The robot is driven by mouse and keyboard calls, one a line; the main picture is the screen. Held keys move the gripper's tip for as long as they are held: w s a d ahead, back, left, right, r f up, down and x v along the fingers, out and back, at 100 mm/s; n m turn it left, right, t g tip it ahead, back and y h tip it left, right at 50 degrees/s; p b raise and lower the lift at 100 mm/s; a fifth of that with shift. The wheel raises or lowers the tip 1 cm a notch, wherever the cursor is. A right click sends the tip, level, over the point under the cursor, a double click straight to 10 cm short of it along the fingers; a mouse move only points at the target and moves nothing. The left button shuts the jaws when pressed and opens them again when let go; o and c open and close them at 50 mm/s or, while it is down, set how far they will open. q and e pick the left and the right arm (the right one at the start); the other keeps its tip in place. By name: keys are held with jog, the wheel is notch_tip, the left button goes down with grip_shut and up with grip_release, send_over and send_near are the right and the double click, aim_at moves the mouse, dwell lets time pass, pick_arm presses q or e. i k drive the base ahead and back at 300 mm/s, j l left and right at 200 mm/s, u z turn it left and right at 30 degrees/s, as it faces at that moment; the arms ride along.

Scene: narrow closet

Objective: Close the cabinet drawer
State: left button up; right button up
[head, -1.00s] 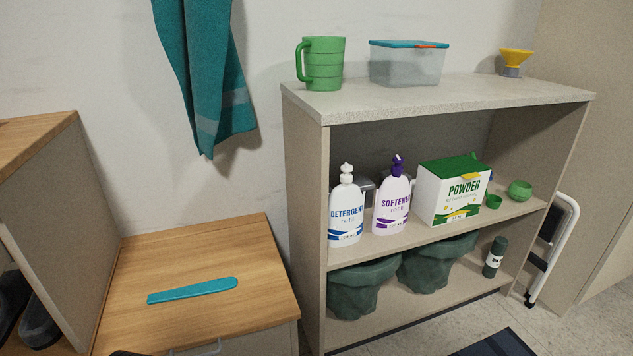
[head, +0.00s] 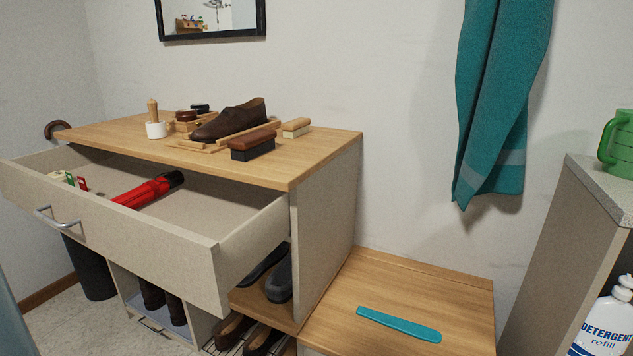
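The cabinet (head: 328,205) stands at the left of the head view, with a wooden top and light grey sides. Its wide upper drawer (head: 150,232) is pulled well out toward me. The drawer has a metal bar handle (head: 58,219) on its front. A red flashlight (head: 150,190) with a black end lies in the drawer, and a few small items lie near its left end. Neither of my grippers is in view.
Shoe-care things and a brown shoe (head: 230,119) stand on the cabinet top. A low wooden bench (head: 455,292) with a teal shoehorn (head: 398,324) adjoins its right side. A black bin (head: 90,268) stands below the drawer's left end. A grey shelf (head: 570,230) is at the right.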

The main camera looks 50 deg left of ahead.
aim_at(198, 240)
jog(key=u, duration=2.95)
